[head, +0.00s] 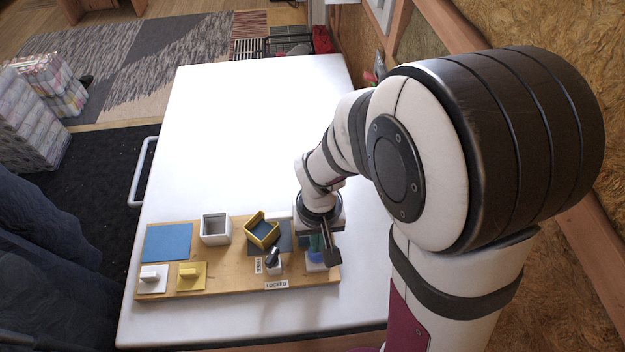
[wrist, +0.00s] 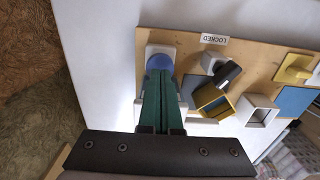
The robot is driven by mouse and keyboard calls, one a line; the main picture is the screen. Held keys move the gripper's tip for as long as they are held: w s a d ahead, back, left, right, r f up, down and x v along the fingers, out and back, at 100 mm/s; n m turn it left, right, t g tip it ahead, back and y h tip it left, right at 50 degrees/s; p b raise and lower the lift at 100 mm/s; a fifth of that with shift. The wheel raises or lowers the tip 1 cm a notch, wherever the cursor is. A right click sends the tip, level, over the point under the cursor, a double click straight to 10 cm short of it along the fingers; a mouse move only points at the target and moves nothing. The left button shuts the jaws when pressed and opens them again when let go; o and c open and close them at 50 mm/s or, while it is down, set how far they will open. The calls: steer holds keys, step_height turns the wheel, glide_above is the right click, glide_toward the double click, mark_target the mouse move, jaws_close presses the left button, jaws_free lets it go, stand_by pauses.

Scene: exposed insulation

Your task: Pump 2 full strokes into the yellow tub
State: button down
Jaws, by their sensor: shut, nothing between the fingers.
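My gripper (head: 316,246), with green fingers, is shut and empty, pointing down right of the tub. In the wrist view the fingertips (wrist: 160,76) are over or just beside a blue rounded top (wrist: 160,60) on a white base (head: 316,266); I cannot tell whether they touch. A black-handled lever (head: 273,252) on a white base stands in front of the tub, near a LOCKED label (head: 276,285).
The wooden board (head: 225,284) also holds a white tub (head: 215,229), a blue square (head: 167,242), a white handled lid (head: 152,279) and a yellow handled lid (head: 191,276). The white table (head: 250,130) behind the board is clear.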

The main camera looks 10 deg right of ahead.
steer(key=shift+f, duration=1.6)
steer(key=shift+r, duration=1.8)
steer(key=shift+r, duration=2.55)
